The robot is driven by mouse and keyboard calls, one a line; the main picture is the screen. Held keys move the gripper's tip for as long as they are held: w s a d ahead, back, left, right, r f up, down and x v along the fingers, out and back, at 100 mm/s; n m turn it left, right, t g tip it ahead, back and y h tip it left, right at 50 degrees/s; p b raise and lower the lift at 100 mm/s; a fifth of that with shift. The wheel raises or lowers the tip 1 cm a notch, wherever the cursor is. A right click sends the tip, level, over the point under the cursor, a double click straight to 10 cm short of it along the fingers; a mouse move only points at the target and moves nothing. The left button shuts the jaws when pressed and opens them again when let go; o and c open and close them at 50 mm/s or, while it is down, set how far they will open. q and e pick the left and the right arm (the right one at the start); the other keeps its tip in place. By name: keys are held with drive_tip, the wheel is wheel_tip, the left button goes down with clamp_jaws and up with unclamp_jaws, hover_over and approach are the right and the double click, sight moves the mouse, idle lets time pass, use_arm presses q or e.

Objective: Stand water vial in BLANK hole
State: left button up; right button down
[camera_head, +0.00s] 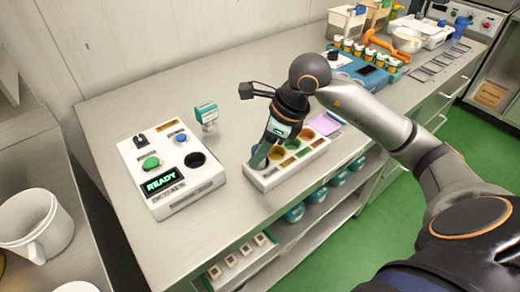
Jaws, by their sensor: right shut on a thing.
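My right gripper (266,145) reaches down over the left part of a white rack (262,182) with coloured, labelled holes. It is shut on what appears to be the water vial, which the fingers mostly hide. I cannot tell whether the vial still sits in its hole. A white device (212,181) left of the rack has a green button, a blue button, a lit READY display (162,183) and a dark round hole (195,159). I cannot read which hole is marked BLANK. My left gripper is not in view.
A small teal-topped item (206,113) stands behind the device. A pink pad (325,124) lies behind the rack. A white mug (37,226) is at the left. The bench between device and rack is clear.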

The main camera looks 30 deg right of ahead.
drive_tip(key=shift+f, duration=0.25)
drive_tip(key=c, duration=0.7)
unclamp_jaws()
drive_tip(key=p+v, duration=0.4)
drive_tip(key=v, duration=0.7)
drive_tip(key=shift+p, duration=0.4)
